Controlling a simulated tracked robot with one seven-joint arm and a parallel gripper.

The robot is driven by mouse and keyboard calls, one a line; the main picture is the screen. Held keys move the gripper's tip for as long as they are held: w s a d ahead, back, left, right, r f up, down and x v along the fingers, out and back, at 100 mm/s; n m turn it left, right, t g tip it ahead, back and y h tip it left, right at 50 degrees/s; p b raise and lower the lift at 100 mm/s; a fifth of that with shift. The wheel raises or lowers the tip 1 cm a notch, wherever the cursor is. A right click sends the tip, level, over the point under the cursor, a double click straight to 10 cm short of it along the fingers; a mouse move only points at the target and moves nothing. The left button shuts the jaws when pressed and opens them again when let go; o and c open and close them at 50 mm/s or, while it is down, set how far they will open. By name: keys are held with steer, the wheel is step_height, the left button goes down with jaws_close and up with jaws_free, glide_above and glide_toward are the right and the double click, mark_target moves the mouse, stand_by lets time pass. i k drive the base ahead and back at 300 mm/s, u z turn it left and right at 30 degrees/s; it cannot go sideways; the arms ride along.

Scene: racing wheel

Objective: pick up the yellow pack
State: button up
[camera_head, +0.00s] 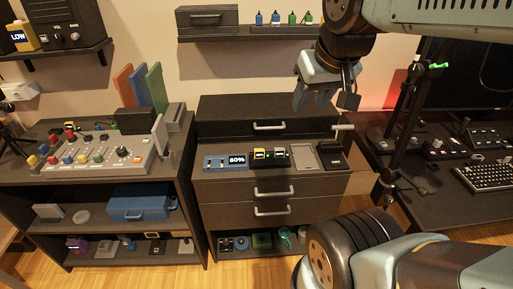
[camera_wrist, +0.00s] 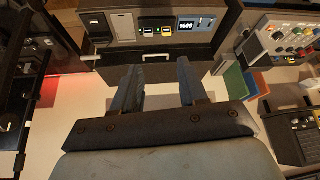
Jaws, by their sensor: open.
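A small pack with a yellow top (camera_head: 260,154) sits in a dark dock on the drawer cabinet's worktop, just right of a lit display. It also shows in the wrist view (camera_wrist: 167,31). A similar pack (camera_head: 281,152) is beside it; its colour is hard to tell. A larger yellow block marked LOW (camera_head: 19,38) stands on the upper left wall shelf. My gripper (camera_head: 318,105) is in the air above the right side of the cabinet, apart from the packs. In the wrist view its two fingers (camera_wrist: 159,78) are spread with nothing between them.
The display (camera_head: 237,160) and a grey tray (camera_head: 304,158) flank the dock. A drawer unit (camera_head: 268,108) rises behind, with drawer handles below. A control panel (camera_head: 100,152) is on the left bench.

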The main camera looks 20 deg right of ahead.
mark_target(259, 153)
steer(key=z, duration=1.25)
steer(key=k, duration=1.05)
steer(key=u, duration=0.95)
steer(key=i, duration=1)
steer(key=z, duration=0.05)
